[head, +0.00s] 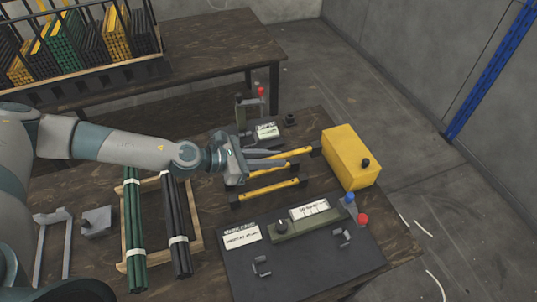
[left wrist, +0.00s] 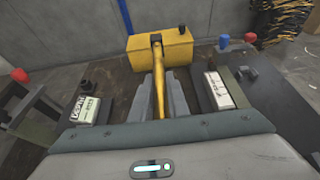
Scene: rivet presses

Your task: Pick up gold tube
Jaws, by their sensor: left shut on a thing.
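A gold tube (head: 300,152) lies on the dark table, its far end at a black holder near the yellow box. My left gripper (head: 270,160) is shut on this tube; the fingers lie along both sides of it and hide part of it. In the left wrist view the tube (left wrist: 159,88) runs straight away between the two grey fingers (left wrist: 160,98). Whether the tube is clear of its holder I cannot tell. My right gripper is not in view.
The yellow box (head: 348,158) with a black knob stands beyond the tubes. A press panel (head: 300,262) with blue and red buttons lies in front; another press (head: 247,108) stands behind. Bundles of green tubes (head: 134,225) and black tubes (head: 177,225) lie left in a wooden tray.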

